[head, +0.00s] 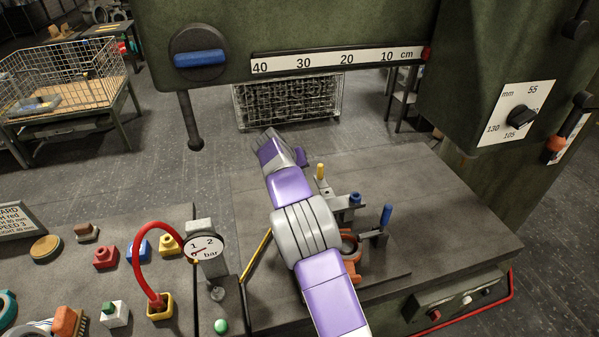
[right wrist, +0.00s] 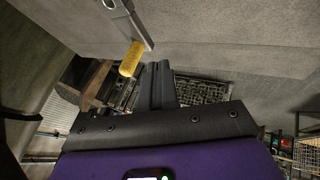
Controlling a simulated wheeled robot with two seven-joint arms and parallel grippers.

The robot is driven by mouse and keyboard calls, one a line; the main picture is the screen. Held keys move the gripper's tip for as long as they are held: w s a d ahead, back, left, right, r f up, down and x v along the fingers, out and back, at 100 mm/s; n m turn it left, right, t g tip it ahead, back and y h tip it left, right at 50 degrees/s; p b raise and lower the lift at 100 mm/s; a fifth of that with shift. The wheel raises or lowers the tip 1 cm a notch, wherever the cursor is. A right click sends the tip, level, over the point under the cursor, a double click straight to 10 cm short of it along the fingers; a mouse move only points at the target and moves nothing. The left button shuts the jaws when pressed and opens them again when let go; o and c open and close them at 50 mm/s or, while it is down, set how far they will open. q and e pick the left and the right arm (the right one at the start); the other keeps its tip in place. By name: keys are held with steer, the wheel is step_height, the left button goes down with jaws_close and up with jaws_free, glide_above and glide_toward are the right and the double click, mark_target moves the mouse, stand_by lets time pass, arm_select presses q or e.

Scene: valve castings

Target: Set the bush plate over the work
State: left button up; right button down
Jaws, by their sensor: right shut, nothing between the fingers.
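The work looks to be an orange-red casting (head: 354,270) on the drill table, partly hidden behind my right arm in the head view. A grey part with an upright yellow handle (head: 320,171) stands just behind it; it may be the bush plate, but I cannot tell for sure. In the right wrist view, the yellow handle (right wrist: 131,59) sits at the end of a grey bar (right wrist: 128,18). My right gripper (head: 268,134) is left of and beyond the handle. Its fingers (right wrist: 158,84) are shut and empty, apart from the handle. My left gripper is out of view.
A blue-handled clamp (head: 386,215) and a blue knob (head: 355,199) stand by the casting. The machine's overhead arm (head: 230,30) spans above. The table's right side (head: 450,225) is clear.

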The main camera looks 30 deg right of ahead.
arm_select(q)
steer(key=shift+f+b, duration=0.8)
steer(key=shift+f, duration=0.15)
arm_select(e)
steer(key=x, duration=0.7)
